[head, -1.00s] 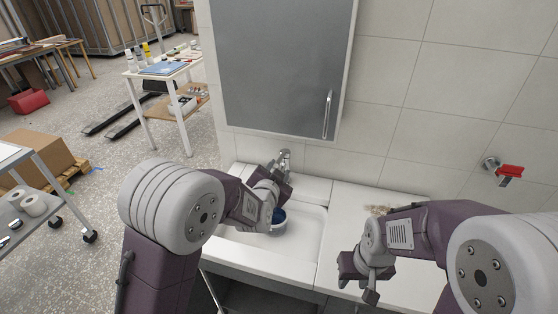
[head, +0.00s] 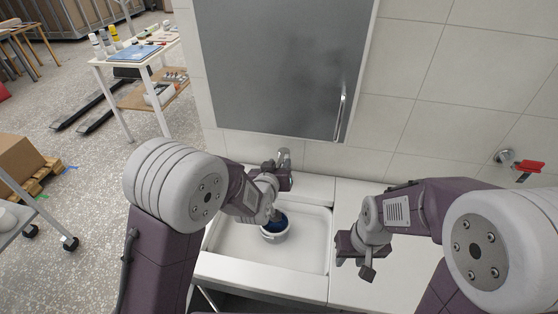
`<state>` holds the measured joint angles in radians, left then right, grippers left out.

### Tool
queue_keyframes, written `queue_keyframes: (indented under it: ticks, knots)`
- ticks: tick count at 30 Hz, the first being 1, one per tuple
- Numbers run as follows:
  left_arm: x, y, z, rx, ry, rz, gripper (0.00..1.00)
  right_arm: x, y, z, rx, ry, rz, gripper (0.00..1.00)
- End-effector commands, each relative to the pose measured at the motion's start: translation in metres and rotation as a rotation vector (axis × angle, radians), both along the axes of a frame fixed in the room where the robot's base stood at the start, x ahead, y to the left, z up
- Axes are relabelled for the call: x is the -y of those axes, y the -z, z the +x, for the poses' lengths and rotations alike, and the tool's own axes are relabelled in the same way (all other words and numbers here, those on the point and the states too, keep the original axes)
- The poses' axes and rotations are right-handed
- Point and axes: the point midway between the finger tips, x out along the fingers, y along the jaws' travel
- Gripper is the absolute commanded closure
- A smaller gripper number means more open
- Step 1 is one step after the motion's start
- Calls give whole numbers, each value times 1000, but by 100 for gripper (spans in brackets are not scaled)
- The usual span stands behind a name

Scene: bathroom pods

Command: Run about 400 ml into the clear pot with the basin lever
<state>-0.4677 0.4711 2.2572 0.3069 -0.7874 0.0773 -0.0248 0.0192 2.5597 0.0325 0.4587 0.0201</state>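The pot (head: 274,236) stands in the white basin (head: 312,250), below the tap. Its wall looks pale and its inside blue; I cannot make out a water level. The basin tap (head: 284,155) rises at the back, its lower part hidden behind my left gripper. My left gripper (head: 284,176) is at the tap, above and behind the pot; its fingers are too small and covered to tell open from shut, or whether they touch the lever. My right gripper (head: 352,258) is open and empty over the white counter, right of the basin.
A grey mirrored cabinet (head: 282,65) hangs above the basin. The white counter (head: 350,200) lies to the right. A red-handled wall valve (head: 522,165) is at the far right. A small table (head: 125,62) with bottles stands back left.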

Motion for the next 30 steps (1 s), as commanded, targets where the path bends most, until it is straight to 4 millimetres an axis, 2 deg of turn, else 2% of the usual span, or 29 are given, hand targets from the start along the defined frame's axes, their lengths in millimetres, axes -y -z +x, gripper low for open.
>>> queue_keyframes:
  ticks: [3,10,14,30]
  knots:
    - [1,3,7,-1,-1,1,63,0,-1,0,0,0,0,63]
    - [2,4,8,-1,1,1,63,0,-1,0,0,0,0,63]
    - [2,4,8,-1,1,1,99,0,-1,0,0,0,0,63]
    - [2,3,7,-1,1,1,100,0,-1,0,0,0,0,63]
